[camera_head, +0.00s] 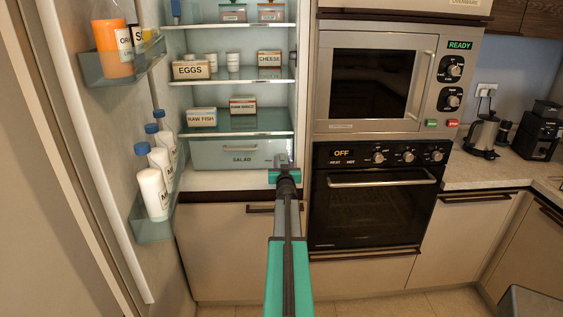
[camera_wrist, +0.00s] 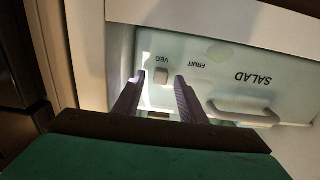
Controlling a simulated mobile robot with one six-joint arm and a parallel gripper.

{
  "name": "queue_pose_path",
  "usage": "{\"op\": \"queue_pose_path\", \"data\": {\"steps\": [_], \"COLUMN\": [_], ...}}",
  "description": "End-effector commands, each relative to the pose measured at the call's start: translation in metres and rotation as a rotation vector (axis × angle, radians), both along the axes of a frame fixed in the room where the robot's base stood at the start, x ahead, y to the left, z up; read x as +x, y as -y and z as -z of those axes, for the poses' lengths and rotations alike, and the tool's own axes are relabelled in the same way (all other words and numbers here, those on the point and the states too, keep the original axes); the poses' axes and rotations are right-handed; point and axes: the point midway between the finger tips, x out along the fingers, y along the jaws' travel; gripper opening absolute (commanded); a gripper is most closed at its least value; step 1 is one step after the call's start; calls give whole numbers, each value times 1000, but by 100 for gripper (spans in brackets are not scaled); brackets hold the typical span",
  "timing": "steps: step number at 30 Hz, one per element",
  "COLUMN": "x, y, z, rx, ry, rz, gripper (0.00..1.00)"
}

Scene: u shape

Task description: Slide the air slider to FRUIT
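The salad drawer (camera_head: 215,153) is a pale box at the bottom of the open fridge, with SALAD on its front. In the wrist view the drawer front (camera_wrist: 292,95) appears upside down, with the labels VEG (camera_wrist: 167,60) and FRUIT (camera_wrist: 197,65). The air slider (camera_wrist: 162,76) is a small pale knob beside VEG, away from FRUIT. My gripper (camera_wrist: 160,78) is open, its two purple fingers either side of the knob in the picture; I cannot tell if they touch it. In the head view my gripper (camera_head: 284,162) is at the drawer's right end, hiding the slider.
The drawer handle (camera_wrist: 240,112) lies right of the fingers in the wrist view. Fridge shelves with a raw fish box (camera_head: 201,117) are above. Door bottles (camera_head: 153,193) stand left, and the oven (camera_head: 370,205) is right.

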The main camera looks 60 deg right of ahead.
Motion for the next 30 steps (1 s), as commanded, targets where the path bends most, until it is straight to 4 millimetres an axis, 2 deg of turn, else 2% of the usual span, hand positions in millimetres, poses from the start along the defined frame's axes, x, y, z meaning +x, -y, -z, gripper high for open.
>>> {"op": "queue_pose_path", "data": {"steps": [5, 16, 23, 30], "x": [5, 6, 5, 5], "y": [7, 7, 7, 7], "z": [0, 0, 0, 0], "rx": [-1, -1, -1, 0], "ry": [-1, -1, -1, 0], "rz": [0, 0, 0, 0], "gripper": [38, 38, 0, 0]}}
